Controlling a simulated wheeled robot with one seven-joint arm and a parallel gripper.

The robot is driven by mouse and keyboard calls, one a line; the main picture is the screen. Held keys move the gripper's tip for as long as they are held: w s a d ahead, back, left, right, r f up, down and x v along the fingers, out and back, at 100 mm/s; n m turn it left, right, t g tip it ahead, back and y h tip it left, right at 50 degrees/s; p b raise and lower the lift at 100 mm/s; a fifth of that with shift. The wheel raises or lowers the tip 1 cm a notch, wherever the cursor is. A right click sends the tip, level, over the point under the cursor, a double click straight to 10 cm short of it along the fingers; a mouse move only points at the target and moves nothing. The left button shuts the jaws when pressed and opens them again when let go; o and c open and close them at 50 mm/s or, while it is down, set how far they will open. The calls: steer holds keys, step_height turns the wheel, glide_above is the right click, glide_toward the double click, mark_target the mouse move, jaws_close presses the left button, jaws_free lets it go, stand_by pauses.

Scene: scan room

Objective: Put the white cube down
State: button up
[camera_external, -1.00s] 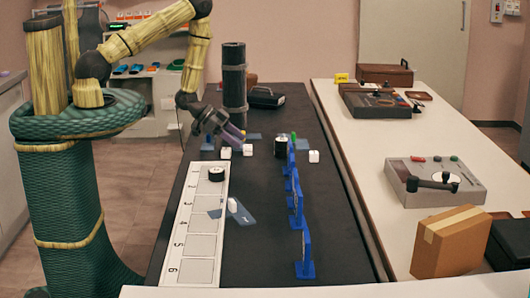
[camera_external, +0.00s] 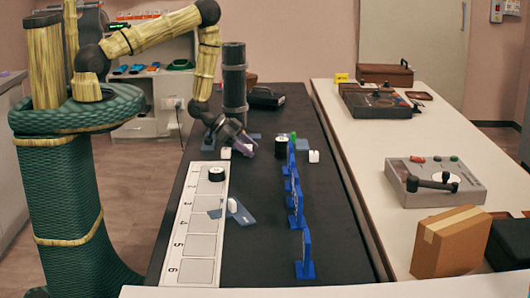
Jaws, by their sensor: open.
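My gripper (camera_external: 250,149) is open, low over the far half of the black table, its purple fingers pointing down to the right. A small white cube (camera_external: 226,153) stands on the table just left of it. Another white cube (camera_external: 314,156) stands to the right, beyond the blue stands. A third white block (camera_external: 232,205) rests on a blue-grey card (camera_external: 243,216) beside the numbered strip. One more white cube seen earlier near the fingers is now hidden by the gripper; I cannot tell whether it lies between the fingers.
A numbered white strip (camera_external: 176,244) runs along the left edge, with a black round object (camera_external: 216,174) on it. Blue stands (camera_external: 296,205) form a row at right. A black-and-white can (camera_external: 281,147) and a dark column (camera_external: 234,80) stand near the gripper. The front middle is clear.

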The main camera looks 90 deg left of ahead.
mark_target(248, 146)
steer(key=c, duration=1.2)
steer(key=shift+c, duration=0.2)
step_height(248, 146, up, 10)
steer(key=shift+r+b, duration=0.1)
steer(key=shift+b, duration=0.65)
steer(key=shift+d, duration=0.1)
